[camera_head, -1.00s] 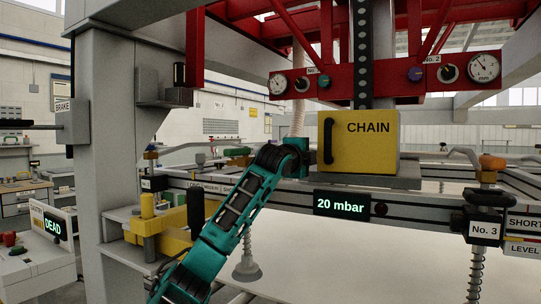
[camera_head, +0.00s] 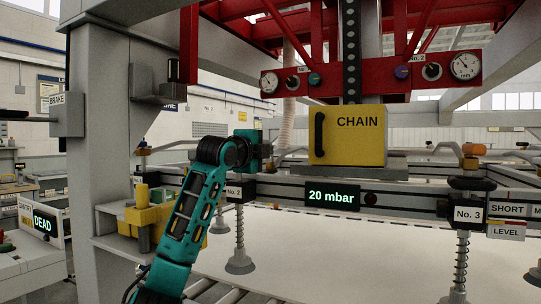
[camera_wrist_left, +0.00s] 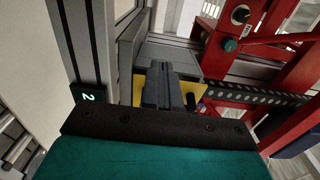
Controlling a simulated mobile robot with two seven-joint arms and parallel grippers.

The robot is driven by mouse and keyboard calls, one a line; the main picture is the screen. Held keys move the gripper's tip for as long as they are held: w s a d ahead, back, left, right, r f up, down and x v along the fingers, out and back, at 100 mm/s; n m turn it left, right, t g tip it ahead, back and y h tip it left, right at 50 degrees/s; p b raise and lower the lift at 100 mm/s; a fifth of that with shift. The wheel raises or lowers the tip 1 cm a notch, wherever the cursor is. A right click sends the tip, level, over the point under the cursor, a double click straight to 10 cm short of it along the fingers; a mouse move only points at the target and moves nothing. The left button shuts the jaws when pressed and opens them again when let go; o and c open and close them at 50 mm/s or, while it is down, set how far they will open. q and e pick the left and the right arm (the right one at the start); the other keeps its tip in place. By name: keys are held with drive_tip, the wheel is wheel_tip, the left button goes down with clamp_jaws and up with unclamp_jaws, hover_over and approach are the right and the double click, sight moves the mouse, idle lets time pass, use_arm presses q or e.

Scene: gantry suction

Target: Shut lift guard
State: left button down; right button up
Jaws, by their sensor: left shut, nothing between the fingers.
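The lift guard appears to be the yellow box front marked CHAIN (camera_head: 350,148), with an upright black handle (camera_head: 319,133) at its left edge. It stands on a grey ledge below the hanging chain. I cannot tell whether it is fully closed. My left gripper (camera_head: 256,150) is left of the guard, with a visible gap to it; its fingers are mostly hidden by the wrist. In the left wrist view the dark fingers (camera_wrist_left: 164,85) are together and empty, in front of part of the yellow guard (camera_wrist_left: 126,92). My right gripper is out of view.
A grey beam with a 20 mbar display (camera_head: 331,197) runs below the guard. A red frame with gauges (camera_head: 370,76) hangs above. A grey column (camera_head: 100,130) stands at left, near a yellow fixture (camera_head: 150,220). Suction cups (camera_head: 240,262) hang over a pale sheet.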

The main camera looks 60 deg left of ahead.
use_arm(q)
drive_tip(key=w+d+f+m+g+y+b, duration=0.2)
drive_tip(key=w+d+f+m+g+y, duration=0.2)
drive_tip(key=d+m, duration=0.4)
drive_tip(key=m+t+y+b, duration=0.2)
drive_tip(key=m+y, duration=0.3)
drive_tip(key=m, duration=0.1)
approach(316, 154)
drive_tip(key=x, duration=0.2)
drive_tip(key=p+x, duration=0.1)
drive_tip(key=x, duration=0.1)
drive_tip(key=p+x, duration=0.1)
drive_tip(key=shift+w+r, duration=0.3)
drive_tip(key=shift+r, duration=0.3)
drive_tip(key=shift+w+a+r, duration=0.1)
drive_tip(key=shift+w+a, duration=0.1)
drive_tip(key=shift+a, duration=0.05)
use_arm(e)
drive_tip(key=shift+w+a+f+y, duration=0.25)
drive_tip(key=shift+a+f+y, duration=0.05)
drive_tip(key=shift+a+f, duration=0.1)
use_arm(q)
drive_tip(key=shift+r+t+h, duration=0.1)
drive_tip(key=shift+t+h, duration=0.2)
